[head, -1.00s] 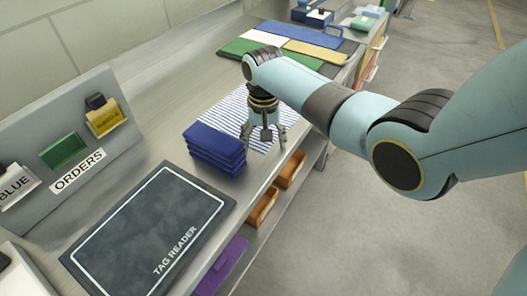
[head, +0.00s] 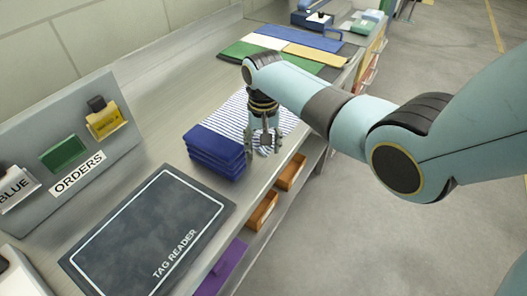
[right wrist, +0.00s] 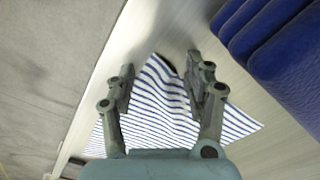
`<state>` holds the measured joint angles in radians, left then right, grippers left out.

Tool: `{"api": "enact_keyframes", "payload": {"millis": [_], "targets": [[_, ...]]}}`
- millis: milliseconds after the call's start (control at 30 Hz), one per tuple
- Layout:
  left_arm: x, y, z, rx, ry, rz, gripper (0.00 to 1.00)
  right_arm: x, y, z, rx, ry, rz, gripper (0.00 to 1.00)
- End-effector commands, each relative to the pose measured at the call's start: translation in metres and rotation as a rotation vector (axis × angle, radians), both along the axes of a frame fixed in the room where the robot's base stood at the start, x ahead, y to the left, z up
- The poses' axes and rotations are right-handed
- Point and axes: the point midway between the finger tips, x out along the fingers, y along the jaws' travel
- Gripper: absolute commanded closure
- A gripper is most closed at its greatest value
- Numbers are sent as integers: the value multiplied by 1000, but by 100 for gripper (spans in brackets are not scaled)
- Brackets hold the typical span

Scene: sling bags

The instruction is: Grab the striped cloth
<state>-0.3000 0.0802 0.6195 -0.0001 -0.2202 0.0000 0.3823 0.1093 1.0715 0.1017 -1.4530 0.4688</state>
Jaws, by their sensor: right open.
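The striped cloth (head: 232,112), white with blue lines, lies on the bench beside the folded blue stack. In the right wrist view the striped cloth (right wrist: 158,112) shows between and behind the fingers, with a raised or pointed part between them. My right gripper (head: 263,152) is over the near edge of the cloth, pointing down. In the right wrist view my right gripper (right wrist: 160,72) has its fingers apart with nothing clasped. The arm and gripper hide part of the cloth in the head view. My left gripper is not in view.
A folded dark blue stack (head: 215,150) stands close to the left of the gripper. The tag reader (head: 150,230) lies nearer, and the orders board (head: 70,150) stands at left. Coloured mats (head: 290,50) lie farther back. Orange bins (head: 290,172) sit below the bench edge.

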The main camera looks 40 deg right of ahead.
Motion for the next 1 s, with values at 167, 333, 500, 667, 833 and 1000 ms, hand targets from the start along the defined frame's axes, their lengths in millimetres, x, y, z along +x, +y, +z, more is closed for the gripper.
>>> {"api": "enact_keyframes", "payload": {"millis": [167, 333, 500, 667, 833, 1000], "targets": [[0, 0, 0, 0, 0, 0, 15, -3, 0, -3, 0, 7, 0, 66], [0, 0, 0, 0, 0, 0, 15, -4, 0, -4, 1, 9, 0, 77], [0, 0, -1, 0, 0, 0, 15, -4, 0, -4, 1, 10, 0, 88], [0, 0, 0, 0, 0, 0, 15, -5, 0, -5, 1, 11, 0, 99], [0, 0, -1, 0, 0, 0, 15, -5, 0, -5, 0, 13, 0, 100], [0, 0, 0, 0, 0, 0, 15, -6, 0, -5, -1, 13, 0, 100]]}}
